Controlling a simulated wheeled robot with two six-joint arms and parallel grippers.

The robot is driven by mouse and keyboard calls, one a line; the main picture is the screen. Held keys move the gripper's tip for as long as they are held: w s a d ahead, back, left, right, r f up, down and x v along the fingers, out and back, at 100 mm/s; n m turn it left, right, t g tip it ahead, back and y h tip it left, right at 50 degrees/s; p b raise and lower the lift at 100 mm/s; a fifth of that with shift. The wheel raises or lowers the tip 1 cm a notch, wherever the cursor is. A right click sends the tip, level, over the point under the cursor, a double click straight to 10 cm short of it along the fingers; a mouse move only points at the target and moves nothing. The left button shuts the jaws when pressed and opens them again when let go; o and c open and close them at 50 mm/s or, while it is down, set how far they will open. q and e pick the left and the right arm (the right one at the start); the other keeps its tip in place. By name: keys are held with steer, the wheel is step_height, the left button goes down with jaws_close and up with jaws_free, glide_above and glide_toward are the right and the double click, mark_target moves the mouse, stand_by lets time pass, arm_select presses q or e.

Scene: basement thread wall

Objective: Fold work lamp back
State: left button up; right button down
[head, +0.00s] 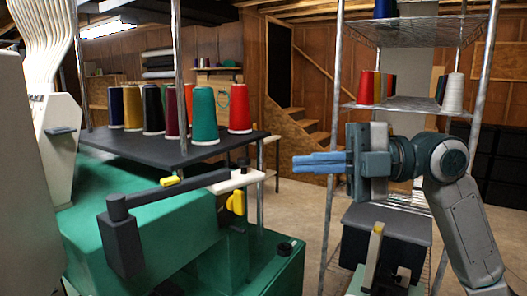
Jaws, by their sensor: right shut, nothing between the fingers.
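What looks like the work lamp is a jointed dark arm (165,194) on a dark block-like base (123,245) at the green machine. The arm reaches right from its round pivot to a pale bar (234,181) with a yellow piece (237,202) hanging below it. A small yellow tab (170,181) sits on the dark arm. My right gripper (298,163) comes in from the right with its blue fingers together, pointing left. It is empty, apart from the lamp and to the right of it. My left gripper is not in view.
The green machine (85,215) fills the lower left. A black shelf (165,146) above it holds several thread cones. A wire rack (400,104) with more cones stands behind my right arm. A dark box (388,222) is below my right gripper. Open floor (305,200) shows between machine and rack.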

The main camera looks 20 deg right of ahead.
arm_select(q)
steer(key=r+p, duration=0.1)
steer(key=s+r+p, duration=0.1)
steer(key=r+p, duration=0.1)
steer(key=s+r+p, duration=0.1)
steer(key=p, duration=0.1)
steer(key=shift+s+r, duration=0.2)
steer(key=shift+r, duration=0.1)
arm_select(e)
steer(key=w+a+f, duration=0.1)
steer(key=w+a, duration=0.4)
steer(key=w, duration=0.1)
steer(key=shift+a, duration=0.25)
